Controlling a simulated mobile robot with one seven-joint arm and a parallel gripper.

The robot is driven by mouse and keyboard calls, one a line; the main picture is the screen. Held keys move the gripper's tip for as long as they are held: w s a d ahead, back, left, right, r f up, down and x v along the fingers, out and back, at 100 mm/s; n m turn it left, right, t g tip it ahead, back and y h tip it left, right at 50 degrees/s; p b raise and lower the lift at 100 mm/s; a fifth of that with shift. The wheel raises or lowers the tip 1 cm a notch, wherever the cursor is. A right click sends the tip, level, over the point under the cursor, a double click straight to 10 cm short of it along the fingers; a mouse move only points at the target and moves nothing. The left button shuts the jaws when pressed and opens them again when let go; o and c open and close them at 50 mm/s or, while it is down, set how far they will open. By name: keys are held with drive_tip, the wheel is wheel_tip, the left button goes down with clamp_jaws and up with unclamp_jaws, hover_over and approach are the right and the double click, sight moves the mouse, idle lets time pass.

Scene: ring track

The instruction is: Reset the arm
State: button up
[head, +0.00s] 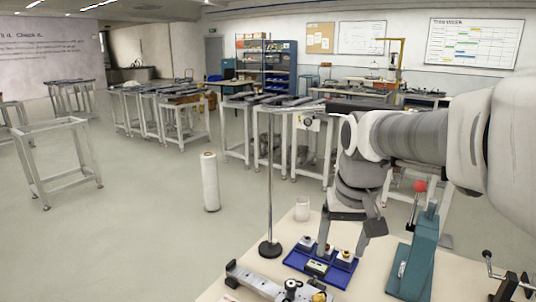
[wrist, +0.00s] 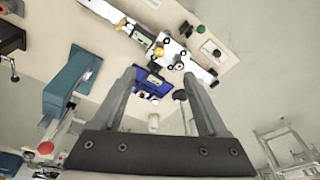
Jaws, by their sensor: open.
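My gripper (head: 344,250) points down over the worktable (head: 232,262), at the end of my arm. Its two fingers are apart, and it also shows in the wrist view (wrist: 160,76) with nothing between the fingertips. A blue tray (head: 341,281) with several small parts lies below and close to the fingers. The tray also shows beyond the fingertips in the wrist view (wrist: 163,88). I cannot tell the exact gap between fingers and tray.
A teal lever press (head: 416,262) with a red knob stands right of my gripper. A thin pole on a black base (head: 270,249) and a white cup (head: 302,208) stand left. A metal rail fixture (head: 255,281) lies at the front.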

drive_tip(key=s+t+p, duration=0.1)
drive_tip(key=s+t, duration=0.2)
drive_tip(key=s, duration=1.1)
drive_tip(key=shift+s+n, duration=0.25)
drive_tip(key=shift+n, duration=0.15)
drive_tip(key=shift+r, duration=0.1)
drive_tip(key=shift+c, duration=0.2)
